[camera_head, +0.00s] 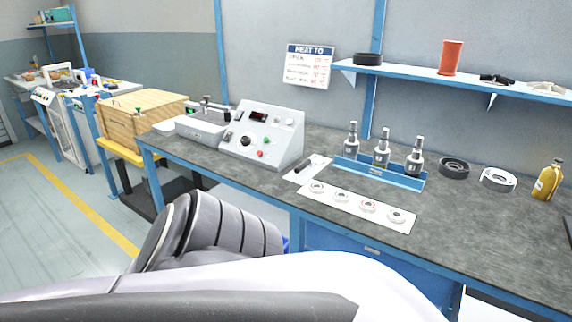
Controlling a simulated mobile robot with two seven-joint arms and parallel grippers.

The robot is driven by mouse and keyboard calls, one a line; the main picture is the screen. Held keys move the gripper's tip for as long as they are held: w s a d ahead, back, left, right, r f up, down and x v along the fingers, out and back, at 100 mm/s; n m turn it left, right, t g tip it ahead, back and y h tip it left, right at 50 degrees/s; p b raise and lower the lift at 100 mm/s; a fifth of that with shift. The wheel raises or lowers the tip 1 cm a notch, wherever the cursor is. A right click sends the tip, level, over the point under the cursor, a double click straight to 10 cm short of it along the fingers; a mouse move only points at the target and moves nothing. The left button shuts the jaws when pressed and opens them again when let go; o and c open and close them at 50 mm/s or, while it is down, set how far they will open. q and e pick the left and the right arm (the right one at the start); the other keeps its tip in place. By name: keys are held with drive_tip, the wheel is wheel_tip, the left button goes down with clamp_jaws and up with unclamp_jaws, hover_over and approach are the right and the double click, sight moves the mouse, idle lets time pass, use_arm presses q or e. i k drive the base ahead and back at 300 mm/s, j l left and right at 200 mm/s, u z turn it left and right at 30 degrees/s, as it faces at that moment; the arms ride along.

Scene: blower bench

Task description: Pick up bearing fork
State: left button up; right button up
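I cannot clearly make out a bearing fork. A small dark long tool (301,166) lies on a white card on the bench, left of the blue rack; its shape is too small to tell. A small black object (497,79) and a beige pronged object (547,88) lie on the wall shelf at the right; I cannot tell what they are. Several ring-shaped bearings (367,206) lie in a row on a white strip (405,224) at the bench's front edge. Neither gripper is in view. My own arm parts fill the bottom of the picture.
The bench (460,235) holds a grey control box (262,135), a blue rack (375,176) with three upright metal shafts (381,147), a black ring (454,167), a white-faced ring (497,179) and a yellow bottle (547,180). A wooden crate (142,122) stands left. The right front bench is clear.

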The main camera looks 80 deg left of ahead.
sight(310, 161)
drive_tip(key=u, duration=2.35)
drive_tip(key=i+j, duration=0.2)
drive_tip(key=i+j+z, duration=0.1)
drive_tip(key=j, duration=0.3)
drive_tip(key=i+j+z, duration=0.1)
drive_tip(key=i+j, duration=0.35)
drive_tip(key=j, duration=0.2)
drive_tip(key=i+j+z, duration=0.1)
drive_tip(key=j, duration=0.25)
